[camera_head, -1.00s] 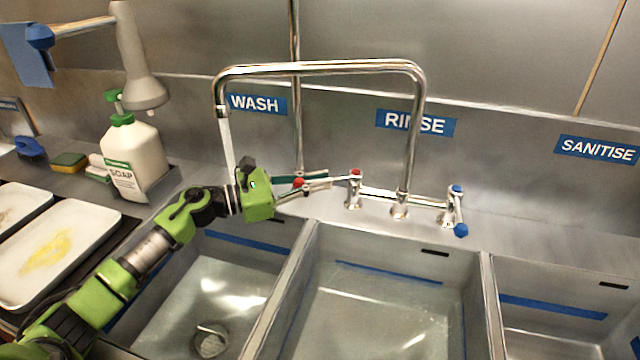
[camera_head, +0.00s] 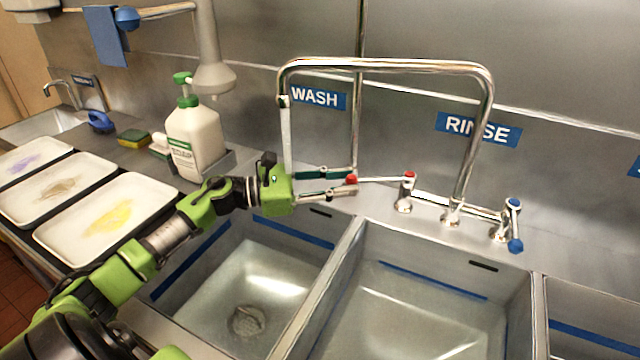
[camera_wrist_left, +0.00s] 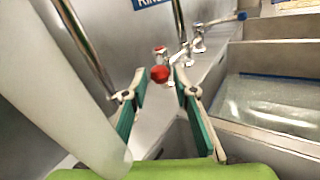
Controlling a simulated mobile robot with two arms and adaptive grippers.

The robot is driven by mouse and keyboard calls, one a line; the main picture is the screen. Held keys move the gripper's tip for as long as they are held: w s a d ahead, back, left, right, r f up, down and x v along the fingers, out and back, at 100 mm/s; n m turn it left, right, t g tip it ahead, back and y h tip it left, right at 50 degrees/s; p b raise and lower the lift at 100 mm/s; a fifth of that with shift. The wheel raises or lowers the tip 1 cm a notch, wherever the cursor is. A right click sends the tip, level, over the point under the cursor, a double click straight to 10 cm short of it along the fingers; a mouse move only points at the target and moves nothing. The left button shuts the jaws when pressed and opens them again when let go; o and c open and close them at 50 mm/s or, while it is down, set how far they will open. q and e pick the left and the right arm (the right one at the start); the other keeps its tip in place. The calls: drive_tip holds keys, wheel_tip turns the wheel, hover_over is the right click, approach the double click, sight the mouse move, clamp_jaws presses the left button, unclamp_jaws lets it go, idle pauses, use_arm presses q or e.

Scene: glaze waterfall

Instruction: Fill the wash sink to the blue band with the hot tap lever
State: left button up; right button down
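The hot tap lever has a red knob (camera_head: 351,180) and points left from its red-topped tap (camera_head: 408,176). My left gripper (camera_head: 354,182) is open, with the knob level with its fingertips. In the left wrist view the knob (camera_wrist_left: 160,74) shows between and just beyond the two separated fingertips. A pale stream of water (camera_head: 286,135) falls from the spout above the wash sink (camera_head: 220,252). A blue band (camera_head: 290,232) runs round that sink's walls. The drain shows clearly; I cannot tell the exact water level. My right gripper is not in view.
The tall bent spout (camera_head: 385,66) arches over the taps. The cold lever with a blue knob (camera_head: 515,246) stands right. The rinse sink (camera_head: 345,262) adjoins the wash sink. A soap bottle (camera_head: 196,140) and trays (camera_head: 75,247) are left.

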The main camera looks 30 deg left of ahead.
use_arm(q)
drive_tip(key=shift+v, duration=2.8)
